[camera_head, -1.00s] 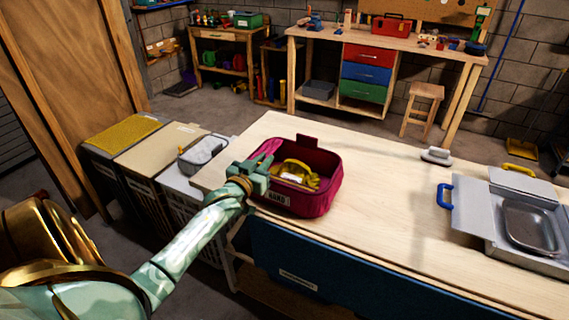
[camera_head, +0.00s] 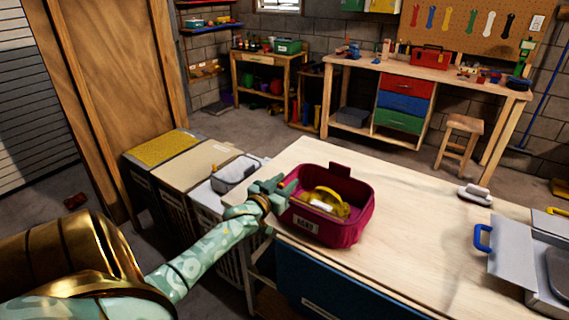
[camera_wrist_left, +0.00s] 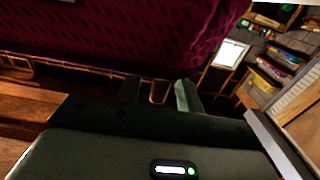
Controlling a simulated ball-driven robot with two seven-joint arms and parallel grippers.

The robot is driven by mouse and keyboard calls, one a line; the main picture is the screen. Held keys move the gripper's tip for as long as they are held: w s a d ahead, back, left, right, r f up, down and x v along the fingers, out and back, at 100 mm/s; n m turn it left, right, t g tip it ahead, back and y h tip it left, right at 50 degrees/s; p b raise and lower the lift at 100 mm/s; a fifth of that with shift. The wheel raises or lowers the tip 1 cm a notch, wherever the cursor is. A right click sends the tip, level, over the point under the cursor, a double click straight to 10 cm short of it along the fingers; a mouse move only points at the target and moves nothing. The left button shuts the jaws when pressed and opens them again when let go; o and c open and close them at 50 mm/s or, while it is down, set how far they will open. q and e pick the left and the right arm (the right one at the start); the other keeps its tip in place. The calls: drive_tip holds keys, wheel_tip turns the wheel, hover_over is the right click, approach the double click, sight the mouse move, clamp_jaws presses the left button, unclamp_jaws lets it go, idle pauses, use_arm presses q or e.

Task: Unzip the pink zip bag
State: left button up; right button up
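The pink zip bag (camera_head: 345,229) stands upright on the near left part of the wooden table. Its top is open, with a yellow item (camera_head: 325,203) inside and a label on the near side. A dark red tab stands up at its far rim. My left gripper (camera_head: 283,188) is at the bag's left rim; I cannot tell if it touches. In the left wrist view the two fingers (camera_wrist_left: 158,95) are apart with a gap between them, and the bag's fabric (camera_wrist_left: 120,35) fills the upper part. My right gripper is not in view.
The table (camera_head: 420,220) is clear right of the bag up to an iron-like object (camera_head: 475,195) and a grey case with blue handle (camera_head: 520,265). Laundry bins (camera_head: 185,170) stand left of the table. A workbench (camera_head: 430,75) and stool are behind.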

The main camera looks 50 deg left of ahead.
use_arm(q)
drive_tip(key=shift+s, duration=0.1)
drive_tip(key=p+v, duration=0.3)
drive_tip(key=v, duration=1.3)
drive_tip(key=shift+s+a, duration=0.1)
